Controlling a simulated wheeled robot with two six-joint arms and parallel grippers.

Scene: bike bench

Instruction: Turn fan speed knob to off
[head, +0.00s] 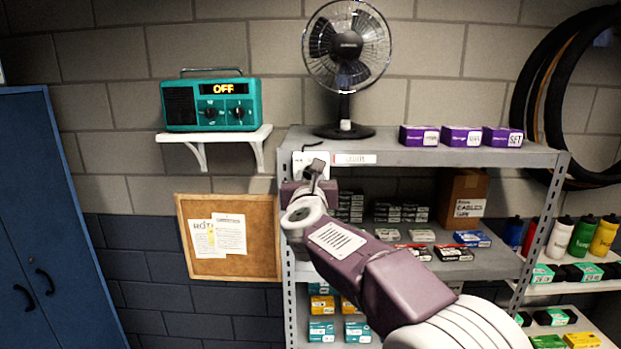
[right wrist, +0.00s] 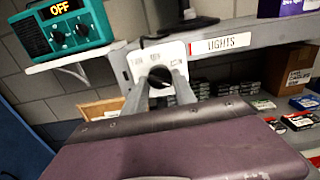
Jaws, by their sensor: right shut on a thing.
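The desk fan (head: 347,50) stands on top of the grey metal shelf unit. Below it, at the shelf's front left corner, is a white control plate (head: 299,160) with a dark round knob, also in the right wrist view (right wrist: 160,75). The small markings on the plate (right wrist: 180,48) are too blurred to read surely. My right gripper (head: 317,168) is at the plate, its two fingers (right wrist: 162,82) on either side of the knob and shut on it. The knob's pointer direction is hidden or unclear. My left gripper is not in view.
A label reading LIGHTS (right wrist: 220,45) is on the shelf edge right of the plate. A teal radio (head: 211,103) showing OFF sits on a wall shelf to the left. Purple boxes (head: 461,136) stand right of the fan. A corkboard (head: 232,262) hangs below the radio.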

